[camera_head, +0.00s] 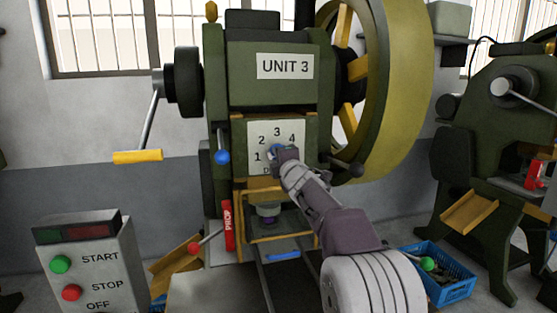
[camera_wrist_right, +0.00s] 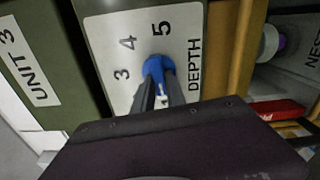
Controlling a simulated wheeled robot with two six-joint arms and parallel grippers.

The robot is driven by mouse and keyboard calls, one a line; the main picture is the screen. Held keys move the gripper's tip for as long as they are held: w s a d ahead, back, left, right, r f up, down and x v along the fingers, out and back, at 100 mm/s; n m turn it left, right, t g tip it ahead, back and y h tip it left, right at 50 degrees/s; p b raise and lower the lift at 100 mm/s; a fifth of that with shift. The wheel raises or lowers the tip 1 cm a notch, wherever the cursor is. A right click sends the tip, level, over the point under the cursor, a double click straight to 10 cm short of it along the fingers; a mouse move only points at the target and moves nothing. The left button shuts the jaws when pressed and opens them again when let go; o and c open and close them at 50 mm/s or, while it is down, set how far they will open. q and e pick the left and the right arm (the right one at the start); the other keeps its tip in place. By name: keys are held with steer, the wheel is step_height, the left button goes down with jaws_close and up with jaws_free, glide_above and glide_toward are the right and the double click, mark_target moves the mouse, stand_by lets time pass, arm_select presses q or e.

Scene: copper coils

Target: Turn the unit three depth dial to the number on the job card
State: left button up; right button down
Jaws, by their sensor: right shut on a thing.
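The unit three press (camera_head: 272,85) stands in the middle of the head view with a "UNIT 3" sign (camera_head: 285,66). Its white depth plate (camera_head: 260,133) shows the numbers 1, 2, 3 and 4. The wrist view shows 3, 4, 5 and "DEPTH" on the plate (camera_wrist_right: 118,45). My right gripper (camera_head: 286,154) reaches the plate and is shut on the blue depth dial (camera_wrist_right: 158,65). The fingers hide part of the dial, and I cannot tell which number it points to. I see no job card. My left gripper is not in view.
A blue-knobbed lever (camera_head: 222,157) and a red "PROP" bar (camera_head: 228,225) are left of the plate. A large yellow-rimmed flywheel (camera_head: 405,80) is at right. A START/STOP box (camera_head: 90,262) stands front left. A blue crate (camera_head: 455,288) sits on the floor at right.

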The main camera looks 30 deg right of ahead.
steer(key=shift+n, duration=0.4)
steer(key=c, duration=1.4)
jaws_free()
steer(key=shift+o, duration=0.2)
steer(key=v, duration=0.9)
steer(key=shift+b, duration=0.3)
